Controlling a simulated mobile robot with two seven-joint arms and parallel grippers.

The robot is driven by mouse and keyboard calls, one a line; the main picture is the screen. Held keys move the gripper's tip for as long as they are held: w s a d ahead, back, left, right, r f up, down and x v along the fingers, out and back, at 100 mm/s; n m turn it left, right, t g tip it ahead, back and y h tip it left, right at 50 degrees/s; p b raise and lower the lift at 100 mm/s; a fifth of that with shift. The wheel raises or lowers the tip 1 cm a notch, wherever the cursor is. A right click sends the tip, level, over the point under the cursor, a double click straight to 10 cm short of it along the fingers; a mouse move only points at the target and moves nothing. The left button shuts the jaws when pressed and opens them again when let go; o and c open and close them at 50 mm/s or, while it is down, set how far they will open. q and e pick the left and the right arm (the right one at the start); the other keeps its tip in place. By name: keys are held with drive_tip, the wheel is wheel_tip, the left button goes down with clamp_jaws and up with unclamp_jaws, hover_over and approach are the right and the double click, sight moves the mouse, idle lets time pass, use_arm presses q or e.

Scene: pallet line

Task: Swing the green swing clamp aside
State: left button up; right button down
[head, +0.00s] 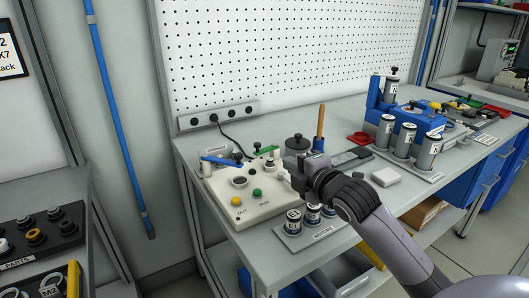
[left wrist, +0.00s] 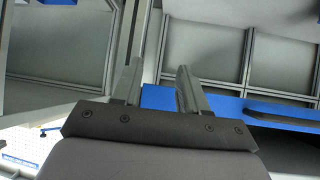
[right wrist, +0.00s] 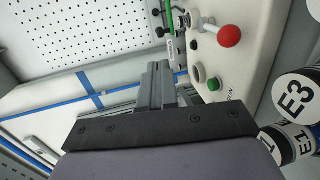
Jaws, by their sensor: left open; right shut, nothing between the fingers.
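The green swing clamp (head: 265,150) is a thin green bar along the back of the white fixture box (head: 222,206). It also shows at the top of the right wrist view (right wrist: 170,20), just beyond the fingertips. My right gripper (head: 287,166) is shut and empty at the right side of the box, near the clamp. Its closed fingers (right wrist: 159,68) point toward the green bar, and I cannot tell whether they touch it. The arm hides part of the box's right side. My left gripper (left wrist: 154,80) is open and empty; it is outside the head view.
A blue lever (head: 221,161) lies across the box's back left. A red ball knob (right wrist: 229,36) stands beside the clamp. Labelled cylinders (head: 293,222) sit in a holder in front of the arm. A dark lidded pot (head: 298,145) and a wooden handle (head: 320,125) stand behind.

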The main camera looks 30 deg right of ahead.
sight(258, 145)
drive_tip(key=x, duration=1.4)
drive_tip(key=shift+w+a+r+p, duration=0.1)
drive_tip(key=shift+w+a+p, duration=0.15)
drive_tip(key=shift+p, duration=0.3)
idle(0.3)
drive_tip(key=shift+w+a+r+p, duration=0.1)
drive_tip(key=shift+w+a+p, duration=0.15)
drive_tip(key=shift+w+p, duration=0.45)
drive_tip(key=shift+w+a+p, duration=0.2)
drive_tip(key=shift+w+p, duration=0.15)
drive_tip(key=shift+w, duration=1.05)
drive_tip(key=shift+w, duration=0.1)
drive_tip(key=shift+v, duration=3.6)
drive_tip(key=shift+f, duration=0.2)
